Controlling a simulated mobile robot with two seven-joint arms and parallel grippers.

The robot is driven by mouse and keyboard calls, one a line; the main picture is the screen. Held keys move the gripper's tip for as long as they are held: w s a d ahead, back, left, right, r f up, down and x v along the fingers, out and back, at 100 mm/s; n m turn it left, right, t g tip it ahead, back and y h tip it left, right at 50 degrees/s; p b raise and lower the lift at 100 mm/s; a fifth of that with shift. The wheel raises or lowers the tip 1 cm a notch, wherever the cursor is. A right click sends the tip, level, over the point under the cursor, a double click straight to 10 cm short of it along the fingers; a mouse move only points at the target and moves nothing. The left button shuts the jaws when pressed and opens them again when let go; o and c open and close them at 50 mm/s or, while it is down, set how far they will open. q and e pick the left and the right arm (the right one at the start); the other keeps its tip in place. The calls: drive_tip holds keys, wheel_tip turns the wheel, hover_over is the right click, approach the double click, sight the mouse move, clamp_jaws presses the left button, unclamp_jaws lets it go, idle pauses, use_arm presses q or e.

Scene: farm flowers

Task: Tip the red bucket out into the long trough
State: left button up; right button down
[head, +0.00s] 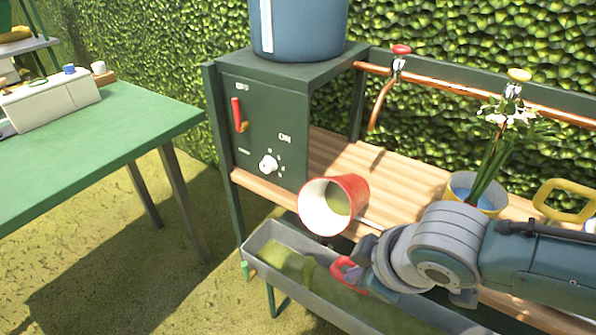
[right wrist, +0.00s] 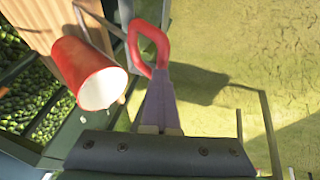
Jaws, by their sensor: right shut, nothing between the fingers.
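The red bucket (head: 346,188), white inside, lies tilted at the front edge of the slatted shelf, its mouth facing down-left. A greenish patch shows inside it. In the right wrist view the bucket (right wrist: 82,70) is at left, beside the gripper. The long grey trough (head: 268,232) is below it, with yellow-green patches inside; I cannot tell whether these are contents. My right gripper (head: 347,272) is over the trough, below and right of the bucket's mouth, apart from the bucket. It is shut; a red loop (right wrist: 148,45) shows at its end. My left gripper is not seen.
A grey rod (head: 370,222) runs from the bucket towards my right arm. A dark green cabinet (head: 265,125) bears a blue tub (head: 298,28). A flower pot (head: 473,188) and a yellow loop (head: 565,185) are at right. A green table (head: 100,150) stands left; grass between is clear.

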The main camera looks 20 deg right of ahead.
drive_tip(key=c, duration=1.5)
unclamp_jaws()
drive_tip(key=shift+s+a+f+p, duration=0.15)
drive_tip(key=shift+s+a+p, duration=0.25)
drive_tip(key=shift+a, duration=0.2)
drive_tip(key=o, duration=0.3)
drive_tip(key=shift+w+d+r, duration=0.25)
drive_tip(key=shift+w+d, duration=0.25)
drive_tip(key=shift+d, duration=0.3)
drive_tip(key=shift+o, duration=1.4)
drive_tip(key=shift+s+a+f, duration=0.1)
drive_tip(key=shift+o, duration=0.6)
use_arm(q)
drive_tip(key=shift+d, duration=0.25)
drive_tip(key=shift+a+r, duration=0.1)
use_arm(e)
drive_tip(key=shift+s+r+p, duration=0.15)
drive_tip(key=shift+r+p, duration=0.15)
drive_tip(key=shift+r, duration=0.15)
use_arm(q)
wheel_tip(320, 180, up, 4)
drive_tip(key=p, duration=0.4)
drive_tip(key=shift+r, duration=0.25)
use_arm(e)
drive_tip(key=v, duration=0.9)
